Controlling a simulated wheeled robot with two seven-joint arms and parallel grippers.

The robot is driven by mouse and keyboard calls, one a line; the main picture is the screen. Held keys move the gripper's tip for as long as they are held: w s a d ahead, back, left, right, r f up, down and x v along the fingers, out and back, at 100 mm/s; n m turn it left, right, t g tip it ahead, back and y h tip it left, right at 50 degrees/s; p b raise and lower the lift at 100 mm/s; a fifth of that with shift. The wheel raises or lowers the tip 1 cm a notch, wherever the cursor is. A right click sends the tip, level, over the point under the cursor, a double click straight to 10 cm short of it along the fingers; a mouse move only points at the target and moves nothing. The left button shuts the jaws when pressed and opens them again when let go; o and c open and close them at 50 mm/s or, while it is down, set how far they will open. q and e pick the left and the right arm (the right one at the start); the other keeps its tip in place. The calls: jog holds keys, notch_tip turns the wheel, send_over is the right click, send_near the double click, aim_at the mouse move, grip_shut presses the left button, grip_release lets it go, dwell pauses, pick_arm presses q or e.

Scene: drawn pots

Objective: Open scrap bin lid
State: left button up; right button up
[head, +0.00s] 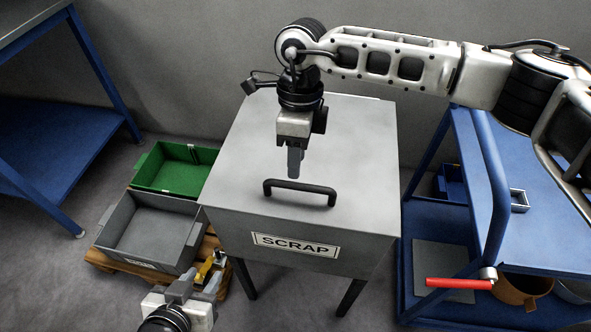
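The scrap bin (225,228) is a grey metal box on dark legs with a white SCRAP label on its front. Its lid (350,130) lies flat and closed on top. A black bar handle (300,187) is fixed near the lid's front edge. My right gripper (295,172) points down just above and behind the handle, apart from it as far as I can see. Its fingers look close together, and their gap is hard to make out. My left gripper (207,278) is low at the bottom, left of the bin, away from the lid; its fingers appear spread.
A green crate (178,178) and a grey crate (140,243) sit on a wooden pallet left of the bin. A blue cart (540,205) with a red-gripped handle (458,283) stands close on the right. A blue bench (60,140) is at far left. A wall is behind the bin.

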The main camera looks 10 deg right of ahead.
aim_at(295, 183)
jog(key=f, duration=0.3)
jog(key=shift+s+a+f, duration=0.15)
jog(key=shift+s+f, duration=0.2)
jog(key=shift+f, duration=0.55)
pick_arm(q)
jog(key=shift+w+a+r, duration=0.1)
